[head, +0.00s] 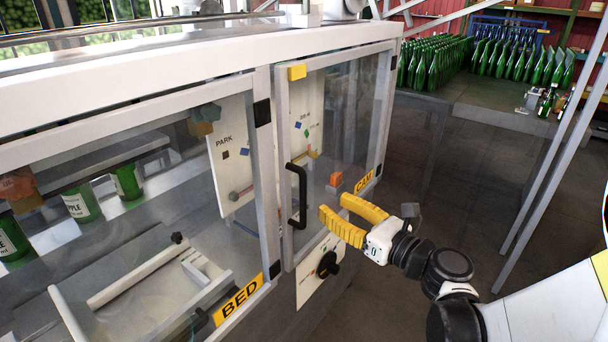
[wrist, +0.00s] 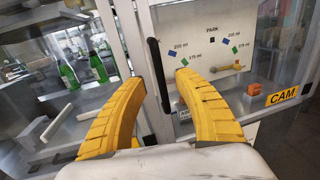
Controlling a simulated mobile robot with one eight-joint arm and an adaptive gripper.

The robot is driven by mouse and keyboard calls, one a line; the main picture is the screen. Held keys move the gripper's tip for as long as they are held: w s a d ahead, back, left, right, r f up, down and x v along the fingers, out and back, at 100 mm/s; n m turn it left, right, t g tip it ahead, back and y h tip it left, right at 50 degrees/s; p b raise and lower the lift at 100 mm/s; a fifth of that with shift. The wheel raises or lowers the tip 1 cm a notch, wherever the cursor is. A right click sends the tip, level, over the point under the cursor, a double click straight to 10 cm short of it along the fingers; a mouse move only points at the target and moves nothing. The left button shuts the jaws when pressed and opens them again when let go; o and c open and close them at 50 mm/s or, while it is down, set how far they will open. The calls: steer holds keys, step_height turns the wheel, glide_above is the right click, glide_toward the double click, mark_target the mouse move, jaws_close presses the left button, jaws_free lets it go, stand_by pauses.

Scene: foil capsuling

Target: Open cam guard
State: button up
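The cam guard (head: 340,130) is a clear, grey-framed door with a yellow CAM label (head: 364,181); it looks shut in its frame. Its black vertical handle (head: 298,195) is on the left side of the door. My gripper (head: 332,206) has two yellow fingers, spread open and empty. In the head view it is just right of the handle, apart from it. In the wrist view the handle (wrist: 157,76) shows between the open fingertips (wrist: 159,78), beyond them. The CAM label also shows in the wrist view (wrist: 282,96).
Left of the door is the BED guard (head: 238,298), with bottles (head: 80,203) behind its clear panel. A black knob (head: 328,264) is on a plate below the cam guard. Behind right, a table (head: 490,110) holds many green bottles. Floor is clear right of the door.

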mark_target(305, 188)
steer(key=b+x, duration=0.2)
steer(key=x, duration=0.8)
steer(key=shift+s+a+r, duration=0.1)
steer(key=shift+a, duration=0.1)
jaws_close()
